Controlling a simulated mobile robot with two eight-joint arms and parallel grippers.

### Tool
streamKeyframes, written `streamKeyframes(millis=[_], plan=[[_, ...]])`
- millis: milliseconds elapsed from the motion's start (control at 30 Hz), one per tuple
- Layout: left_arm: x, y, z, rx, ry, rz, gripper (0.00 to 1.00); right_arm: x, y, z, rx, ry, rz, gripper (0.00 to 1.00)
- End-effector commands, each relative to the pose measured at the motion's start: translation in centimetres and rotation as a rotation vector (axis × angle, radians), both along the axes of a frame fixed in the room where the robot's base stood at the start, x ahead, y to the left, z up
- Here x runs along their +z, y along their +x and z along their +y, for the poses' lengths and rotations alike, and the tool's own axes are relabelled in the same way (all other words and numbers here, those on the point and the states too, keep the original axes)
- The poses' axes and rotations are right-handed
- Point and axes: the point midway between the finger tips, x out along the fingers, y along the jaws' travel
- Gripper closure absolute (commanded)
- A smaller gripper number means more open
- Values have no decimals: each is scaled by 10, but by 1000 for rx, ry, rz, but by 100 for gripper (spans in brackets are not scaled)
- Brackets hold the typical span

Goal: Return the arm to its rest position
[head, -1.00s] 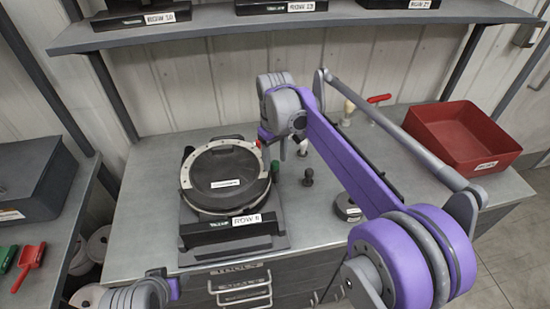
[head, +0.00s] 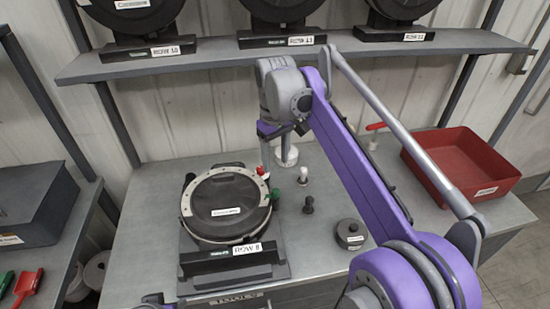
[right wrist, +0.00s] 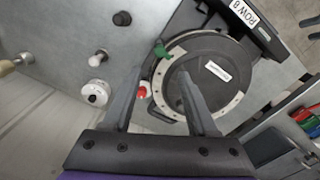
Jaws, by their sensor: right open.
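The seed meter (head: 197,208), a round dark disc unit with a pale ring and a "ROW 8" label, sits on its stand on the grey bench. My right gripper (head: 275,150) is raised above the bench, behind and right of the meter, pointing down. In the right wrist view its two fingers (right wrist: 160,105) are spread, with nothing held between them. The meter (right wrist: 222,75) shows beyond them, its red and green knobs near the fingers. Only a sliver of my left arm shows at the bottom edge of the head view; its fingers are out of frame.
A red bin (head: 463,160) stands at the bench's right. Small knobs and a black round weight-like piece (head: 350,233) lie between. A shelf (head: 230,58) with more meters runs above, behind my right arm. A dark box (head: 35,203) is at left.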

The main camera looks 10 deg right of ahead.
Motion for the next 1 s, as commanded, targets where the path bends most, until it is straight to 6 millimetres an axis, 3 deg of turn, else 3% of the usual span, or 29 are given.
streamKeyframes(millis=[233, 367, 467, 667, 900, 1000], plan=[[0, 0, 0, 0, 0, 0, 48, 0, -3, -1, -6, 1, -6, 42], [0, 0, 0, 0, 0, 0, 48, -3, -20, -9, -44, 6, -46, 42], [0, 0, 0, 0, 0, 0, 48, -12, -46, -19, -97, 15, -105, 42], [0, 0, 0, 0, 0, 0, 48, -48, -111, -38, -222, 42, -242, 42], [0, 0, 0, 0, 0, 0, 48, -115, -193, -56, -363, 84, -399, 42], [0, 0, 0, 0, 0, 0, 48, -142, -218, -60, -406, 100, -448, 42]])
